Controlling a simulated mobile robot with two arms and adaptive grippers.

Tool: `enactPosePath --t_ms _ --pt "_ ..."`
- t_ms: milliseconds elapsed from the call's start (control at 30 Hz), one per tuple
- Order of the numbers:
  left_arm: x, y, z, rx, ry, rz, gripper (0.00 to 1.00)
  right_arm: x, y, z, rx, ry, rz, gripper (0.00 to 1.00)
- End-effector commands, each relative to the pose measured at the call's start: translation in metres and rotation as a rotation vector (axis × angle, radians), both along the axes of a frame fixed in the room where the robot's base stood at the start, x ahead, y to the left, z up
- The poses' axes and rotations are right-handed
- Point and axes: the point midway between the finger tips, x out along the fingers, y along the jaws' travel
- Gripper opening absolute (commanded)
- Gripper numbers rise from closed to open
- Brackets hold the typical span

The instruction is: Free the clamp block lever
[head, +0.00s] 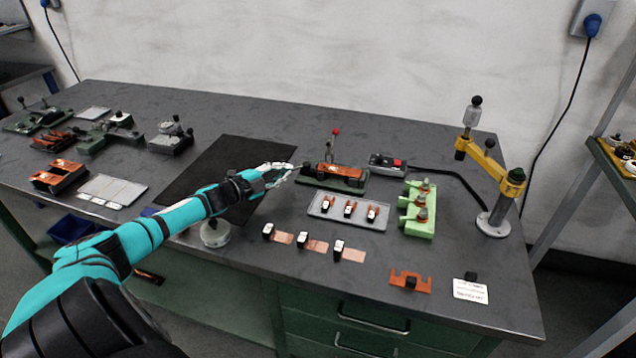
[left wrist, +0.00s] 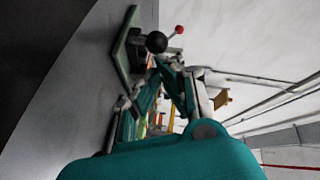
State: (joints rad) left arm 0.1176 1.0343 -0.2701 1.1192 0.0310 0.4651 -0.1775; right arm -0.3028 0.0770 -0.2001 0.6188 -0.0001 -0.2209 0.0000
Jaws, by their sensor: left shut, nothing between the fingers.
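The clamp block (head: 340,174) stands on the table just right of my left gripper. It has a dark green base, an orange-brown top part and an upright lever (head: 334,145) with a red ball. A black ball knob (head: 306,167) is at its left end. In the left wrist view the green base (left wrist: 122,52), black knob (left wrist: 156,42) and red ball (left wrist: 179,29) show sideways. My left gripper (head: 291,169) is shut and empty, with its fingertips close to the black knob; I cannot tell whether they touch. My right gripper is not in view.
A grey tray (head: 322,212) with several small parts lies in front of the clamp block. A light green fixture (head: 411,222) and a yellow jointed arm (head: 488,165) on a post stand to the right. A dark mat (head: 215,165) lies under my left forearm, otherwise clear.

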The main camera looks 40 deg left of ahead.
Motion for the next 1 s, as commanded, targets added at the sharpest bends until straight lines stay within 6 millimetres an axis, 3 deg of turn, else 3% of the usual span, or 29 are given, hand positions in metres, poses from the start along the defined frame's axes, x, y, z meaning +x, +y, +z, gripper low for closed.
enactPosePath --t_ms 100,400,1000 --pt "0.001 0.011 -0.002 0.003 -0.002 0.004 0.00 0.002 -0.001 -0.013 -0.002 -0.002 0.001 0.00" --pt "0.004 0.025 0.001 0.003 -0.004 0.004 0.00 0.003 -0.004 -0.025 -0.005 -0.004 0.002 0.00" --pt "0.005 0.030 0.002 0.003 -0.003 0.003 0.00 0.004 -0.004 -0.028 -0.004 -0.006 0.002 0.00"
